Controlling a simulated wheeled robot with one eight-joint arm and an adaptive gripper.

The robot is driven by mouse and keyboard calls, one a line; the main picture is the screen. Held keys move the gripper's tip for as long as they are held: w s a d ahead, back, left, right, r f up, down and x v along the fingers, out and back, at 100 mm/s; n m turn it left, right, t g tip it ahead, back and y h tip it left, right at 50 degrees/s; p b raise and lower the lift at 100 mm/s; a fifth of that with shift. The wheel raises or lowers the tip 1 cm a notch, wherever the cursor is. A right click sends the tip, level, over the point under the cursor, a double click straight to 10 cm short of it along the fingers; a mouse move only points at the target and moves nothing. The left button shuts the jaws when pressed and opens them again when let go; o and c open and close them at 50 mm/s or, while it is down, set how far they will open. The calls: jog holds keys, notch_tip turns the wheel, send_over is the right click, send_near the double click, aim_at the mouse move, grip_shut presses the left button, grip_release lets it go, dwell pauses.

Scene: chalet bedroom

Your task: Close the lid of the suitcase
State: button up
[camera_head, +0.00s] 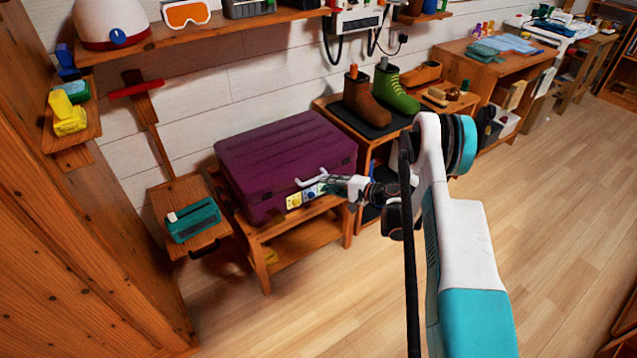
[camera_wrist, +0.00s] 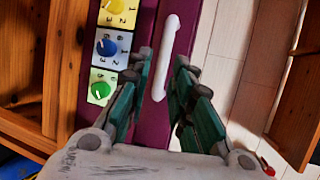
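The purple suitcase (camera_head: 285,155) lies flat on a low wooden bench against the wall. Its lid looks down on the base; I cannot tell whether a small gap is left. My gripper (camera_head: 322,186) is at the suitcase's front. In the wrist view, my gripper (camera_wrist: 164,62) is open, and the white handle (camera_wrist: 170,45) shows between its fingertips. I cannot tell whether they touch it.
The wooden bench (camera_head: 268,265) has a lower shelf. A small stand with a teal box (camera_head: 193,220) is close on the left. A rack with brown and green boots (camera_head: 397,90) is on the right. A shelf (camera_head: 200,32) hangs above. The floor in front is clear.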

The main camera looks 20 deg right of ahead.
jog(key=v, duration=0.5)
jog(key=shift+r, duration=0.1)
dwell(0.3)
